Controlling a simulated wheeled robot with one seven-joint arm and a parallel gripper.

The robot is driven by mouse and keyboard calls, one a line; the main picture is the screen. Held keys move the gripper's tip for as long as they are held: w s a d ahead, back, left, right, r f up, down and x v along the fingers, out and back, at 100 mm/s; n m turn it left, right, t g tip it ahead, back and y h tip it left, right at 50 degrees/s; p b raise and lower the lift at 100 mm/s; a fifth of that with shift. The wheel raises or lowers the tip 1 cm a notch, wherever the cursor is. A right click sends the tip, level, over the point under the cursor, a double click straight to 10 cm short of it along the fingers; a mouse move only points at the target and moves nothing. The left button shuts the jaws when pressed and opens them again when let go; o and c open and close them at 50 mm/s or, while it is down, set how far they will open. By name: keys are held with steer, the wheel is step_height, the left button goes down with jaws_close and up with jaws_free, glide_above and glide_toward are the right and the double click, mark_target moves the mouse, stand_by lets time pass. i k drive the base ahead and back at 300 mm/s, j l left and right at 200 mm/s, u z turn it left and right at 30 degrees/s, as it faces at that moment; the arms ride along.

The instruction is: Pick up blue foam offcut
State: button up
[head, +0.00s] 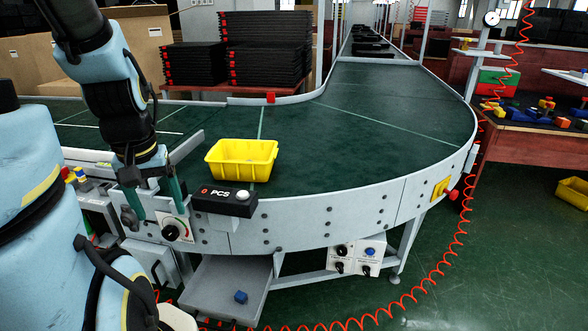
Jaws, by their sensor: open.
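A small blue block (241,297), which looks like the blue foam offcut, lies on the grey tray (205,288) below the conveyor's near edge. My gripper (156,212) hangs pointing down in front of the conveyor's near side, up and to the left of the blue block. Its two fingers are spread apart with nothing between them. The block is in plain view and clear of the gripper.
A yellow bin (241,160) stands on the curved conveyor (360,130) behind a black PCS box (224,200). The conveyor's side wall overhangs the tray. A coiled red hose (440,264) hangs at right. A bench (525,140) holds coloured parts.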

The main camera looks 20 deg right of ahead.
mark_target(240, 296)
steer(key=z, duration=0.35)
steer(key=u, duration=0.65)
steer(key=k+j+u, duration=0.1)
steer(key=k+u, duration=0.25)
steer(key=u, duration=0.15)
steer(key=k+j+u, duration=0.2)
steer(key=k+u, duration=0.25)
steer(key=k+j+u, duration=0.1)
steer(key=k+j, duration=0.2)
steer(key=k+j+u, duration=0.1)
steer(key=k+j, duration=0.15)
steer(key=j, duration=0.2)
